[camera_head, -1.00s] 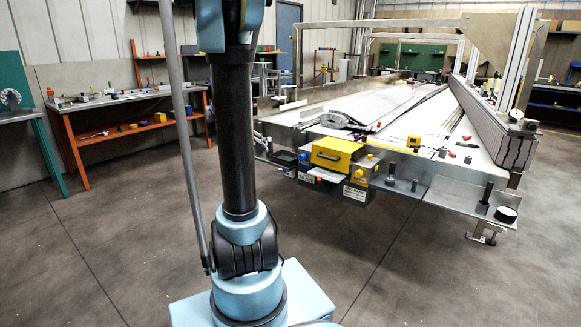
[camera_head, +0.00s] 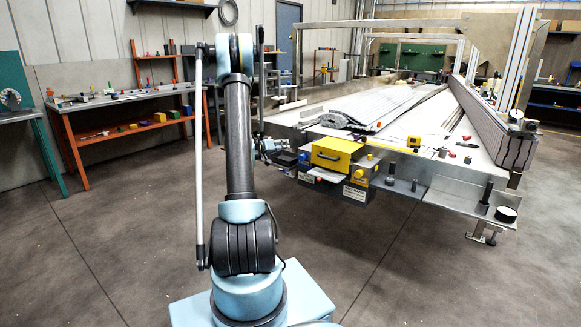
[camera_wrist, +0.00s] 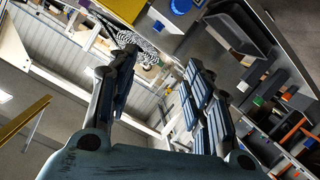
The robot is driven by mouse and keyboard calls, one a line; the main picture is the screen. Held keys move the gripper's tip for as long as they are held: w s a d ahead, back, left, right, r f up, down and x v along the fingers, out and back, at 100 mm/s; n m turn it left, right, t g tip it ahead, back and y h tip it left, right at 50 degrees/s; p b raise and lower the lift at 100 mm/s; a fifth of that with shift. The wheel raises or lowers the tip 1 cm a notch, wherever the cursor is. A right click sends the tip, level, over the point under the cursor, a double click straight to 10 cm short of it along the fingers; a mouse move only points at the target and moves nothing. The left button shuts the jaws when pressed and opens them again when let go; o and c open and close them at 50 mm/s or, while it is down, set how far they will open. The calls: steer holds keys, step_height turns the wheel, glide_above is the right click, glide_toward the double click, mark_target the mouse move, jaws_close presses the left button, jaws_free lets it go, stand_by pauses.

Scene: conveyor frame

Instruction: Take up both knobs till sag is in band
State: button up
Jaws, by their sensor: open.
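The conveyor frame (camera_head: 290,118) stands to the right in the head view, with slack-looking grey belting (camera_head: 362,103) on its bed. I cannot tell for sure which parts are the two knobs; dark upright posts (camera_head: 485,195) and a black round disc (camera_head: 506,214) are on the front ledge. A dial gauge (camera_head: 516,114) sits at the far right. My gripper (camera_head: 272,147) is small and partly hidden at the frame's left front corner. In the wrist view my gripper (camera_wrist: 162,95) is open, with nothing visible between its fingers.
A yellow box (camera_head: 335,153) and labelled grey box (camera_head: 356,193) are on the conveyor's front edge, close to my gripper. A dark open tray (camera_wrist: 237,28) shows in the wrist view. An orange workbench (camera_head: 130,112) stands left. The front floor is clear.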

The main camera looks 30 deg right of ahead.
mark_target(301, 158)
steer(key=w+d+f+h, duration=0.1)
steer(key=d+f, duration=0.3)
steer(key=f, duration=0.2)
steer(key=w+d+f+t+h, duration=0.1)
steer(key=w+d+f, duration=0.1)
steer(key=d+f, duration=0.2)
step_height(301, 158, down, 2)
steer(key=shift+f+h, duration=0.25)
steer(key=shift+h, duration=0.05)
steer(key=x, duration=0.9)
steer(key=shift+c, duration=0.2)
steer(key=c, duration=0.9)
steer(key=m, duration=0.3)
steer(key=shift+a, duration=0.1)
steer(key=m, duration=1.1)
steer(key=shift+m, duration=0.3)
steer(key=m, duration=0.6)
steer(key=shift+a, duration=0.1)
steer(key=o, duration=0.9)
steer(key=shift+w, duration=0.1)
steer(key=shift+r, duration=0.1)
